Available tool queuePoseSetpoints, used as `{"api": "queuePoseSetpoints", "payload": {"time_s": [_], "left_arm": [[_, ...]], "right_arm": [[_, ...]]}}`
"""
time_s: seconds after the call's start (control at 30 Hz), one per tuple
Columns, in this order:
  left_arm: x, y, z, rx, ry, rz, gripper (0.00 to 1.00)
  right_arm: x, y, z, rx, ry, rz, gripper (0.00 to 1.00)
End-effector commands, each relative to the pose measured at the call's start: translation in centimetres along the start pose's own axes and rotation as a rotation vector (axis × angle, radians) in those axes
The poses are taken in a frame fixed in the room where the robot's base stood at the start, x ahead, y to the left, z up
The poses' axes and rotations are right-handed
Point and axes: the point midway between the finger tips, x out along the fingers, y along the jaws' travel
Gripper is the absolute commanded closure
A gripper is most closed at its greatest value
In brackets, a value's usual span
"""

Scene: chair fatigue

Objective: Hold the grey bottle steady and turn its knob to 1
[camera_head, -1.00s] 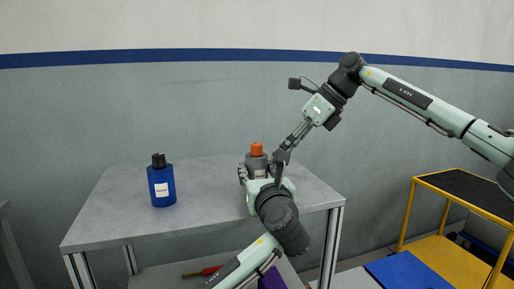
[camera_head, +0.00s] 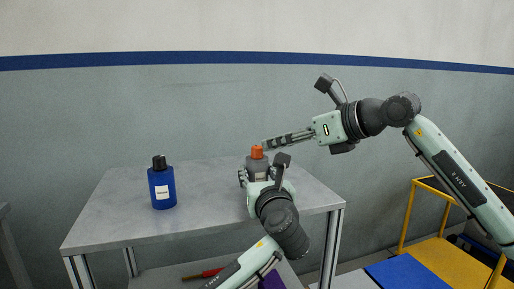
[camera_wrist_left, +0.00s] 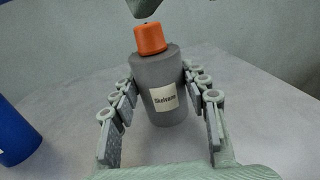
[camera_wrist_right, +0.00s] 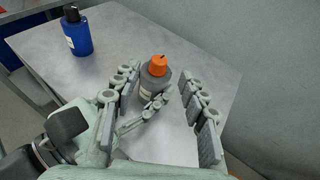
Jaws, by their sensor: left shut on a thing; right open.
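The grey bottle (camera_head: 257,165) stands upright on the table, topped by an orange knob (camera_head: 257,152). It also shows in the left wrist view (camera_wrist_left: 160,88) with a pale label, and in the right wrist view (camera_wrist_right: 152,82). My left gripper (camera_head: 258,178) is shut on the bottle's body, one finger on each side. My right gripper (camera_head: 268,145) is open, level with the knob and just to its right. In the right wrist view the open fingers (camera_wrist_right: 158,85) point toward the bottle, with the knob (camera_wrist_right: 157,65) seen between them and a dark mark on its top.
A blue bottle (camera_head: 161,187) with a black cap stands at the table's left. The grey table (camera_head: 210,215) is otherwise clear. A red-handled tool (camera_head: 203,273) lies on the shelf below. A yellow-framed cart (camera_head: 404,225) stands at the right.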

Motion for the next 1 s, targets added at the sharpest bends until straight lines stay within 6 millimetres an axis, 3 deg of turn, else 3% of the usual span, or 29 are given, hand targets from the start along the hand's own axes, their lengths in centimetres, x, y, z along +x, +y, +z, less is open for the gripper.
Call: {"api": "queuePoseSetpoints", "payload": {"time_s": [0.2,0.4,0.8,1.0], "left_arm": [[0.0,0.0,0.0,-0.001,0.0,0.0,1.0],[0.0,0.0,0.0,-0.001,0.0,0.0,1.0],[0.0,0.0,0.0,-0.001,0.0,0.0,1.0],[0.0,0.0,0.0,0.0,0.0,0.0,1.0]], "right_arm": [[4.5,0.1,0.0,0.001,0.001,0.002,0.57],[7.0,0.0,0.0,0.0,0.001,0.002,0.57],[7.8,0.0,-0.1,-0.001,0.002,0.001,0.57],[7.8,0.0,-0.1,-0.001,0.002,0.001,0.8]]}}
